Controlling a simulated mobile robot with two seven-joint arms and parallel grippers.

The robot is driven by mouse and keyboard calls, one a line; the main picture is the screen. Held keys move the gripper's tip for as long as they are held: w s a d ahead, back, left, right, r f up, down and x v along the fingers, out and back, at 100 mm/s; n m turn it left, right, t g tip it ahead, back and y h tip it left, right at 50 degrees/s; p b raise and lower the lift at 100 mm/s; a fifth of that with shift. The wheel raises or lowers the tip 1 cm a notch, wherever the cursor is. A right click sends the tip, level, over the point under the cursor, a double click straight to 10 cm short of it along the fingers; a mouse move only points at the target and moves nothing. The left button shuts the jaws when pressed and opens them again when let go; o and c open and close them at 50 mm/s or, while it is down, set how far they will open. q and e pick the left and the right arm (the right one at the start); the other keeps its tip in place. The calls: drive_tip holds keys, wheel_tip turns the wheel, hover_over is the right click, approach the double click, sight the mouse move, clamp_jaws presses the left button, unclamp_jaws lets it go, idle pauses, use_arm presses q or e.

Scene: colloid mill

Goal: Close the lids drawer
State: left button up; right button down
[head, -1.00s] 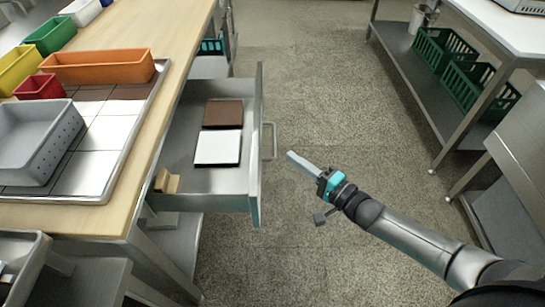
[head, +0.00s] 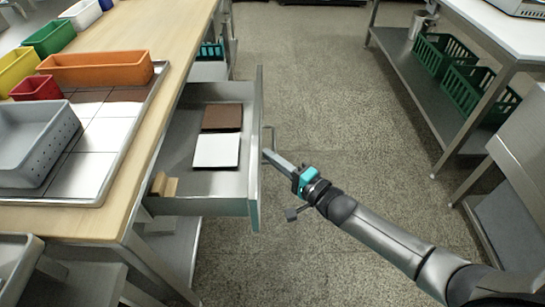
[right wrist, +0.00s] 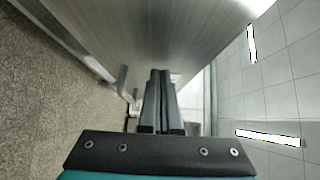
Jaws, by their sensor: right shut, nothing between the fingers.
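The lids drawer (head: 215,206) stands pulled out from under the wooden-topped table. My left gripper is not in view.
The table (head: 175,75) carries a tiled tray, a grey perforated bin (head: 35,150), an orange bin (head: 95,68) and other coloured bins. A steel bench with green crates (head: 475,92) stands at right. The floor between is clear.

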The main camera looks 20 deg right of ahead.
drive_tip(key=a, duration=0.2)
drive_tip(key=w+a, duration=0.1)
drive_tip(key=a, duration=0.2)
drive_tip(key=w+a, duration=0.1)
drive_tip(key=a, duration=0.2)
drive_tip(key=shift+w+a, duration=0.1)
drive_tip(key=shift+w, duration=0.05)
drive_tip(key=b, duration=0.4)
hover_over(182, 175)
drive_tip(key=d, duration=0.1)
drive_tip(key=shift+s+d+f, duration=0.1)
drive_tip(key=shift+s+d, duration=0.1)
drive_tip(key=shift+w+a, duration=0.2)
drive_tip(key=shift+a, duration=0.35)
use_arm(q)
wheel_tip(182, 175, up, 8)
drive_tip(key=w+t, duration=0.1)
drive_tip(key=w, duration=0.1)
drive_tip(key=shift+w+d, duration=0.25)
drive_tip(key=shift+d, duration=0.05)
use_arm(e)
drive_tip(key=shift+a, duration=0.2)
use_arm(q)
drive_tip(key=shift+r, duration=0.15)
use_arm(e)
drive_tip(key=shift+a+r, duration=0.1)
drive_tip(key=shift+r, duration=0.15)
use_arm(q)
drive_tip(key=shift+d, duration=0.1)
